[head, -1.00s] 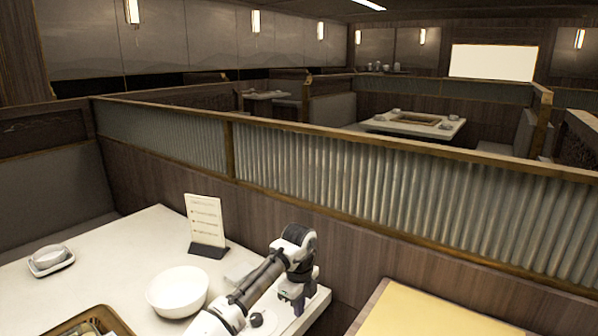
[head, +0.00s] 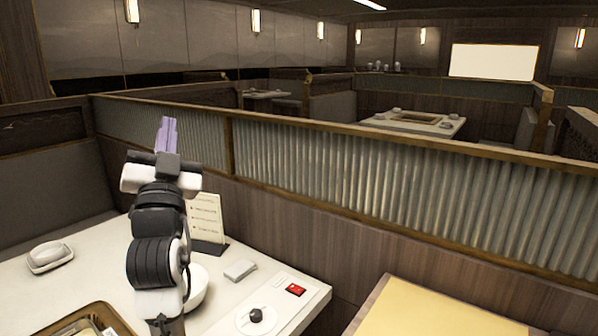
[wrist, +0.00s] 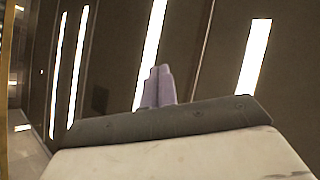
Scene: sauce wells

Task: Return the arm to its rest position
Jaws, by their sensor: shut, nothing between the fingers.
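My gripper (head: 166,135) is raised above the white table in the head view, its purple fingers pointing up. The fingers are shut together with nothing between them. The wrist view also shows the closed purple fingertips (wrist: 159,72) against a dark wall with bright lamp strips. My arm stands upright in front of the table and hides part of the menu stand and the white bowl.
The white table (head: 95,275) holds a menu stand (head: 206,215), a white bowl (head: 197,287), a small dish (head: 50,257), a small white box (head: 240,269), a red sauce well (head: 295,290) and a dark knob (head: 256,315). A ribbed partition (head: 330,170) stands behind. A yellow tabletop (head: 430,310) is at right.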

